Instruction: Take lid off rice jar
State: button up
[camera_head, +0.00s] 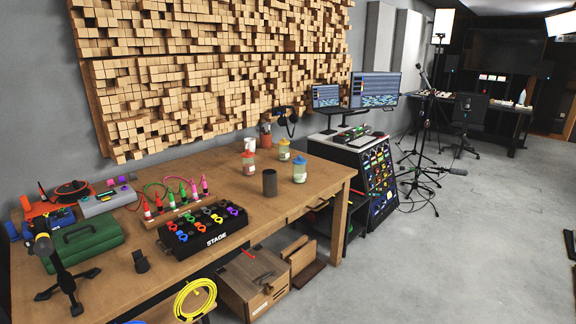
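Several small jars stand on the wooden workbench (225,235), towards its right end. A third jar (248,163) at the left has a pale body and a reddish top. The contents are too small to read, so I cannot tell which one is the rice jar. The tops appear to be on the jars. My gripper is not in view.
A dark cylinder (269,182) stands in front of the jars. A black STAGE box (203,231) with coloured cables lies to their left, and a green case (83,245) further left. A microphone stand (62,262) is at near left. Open floor (430,265) lies right.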

aim_at(300, 160)
jog(key=i, duration=1.2)
jog(key=i+u, duration=0.1)
jog(key=i, duration=1.15)
jog(key=l, duration=0.1)
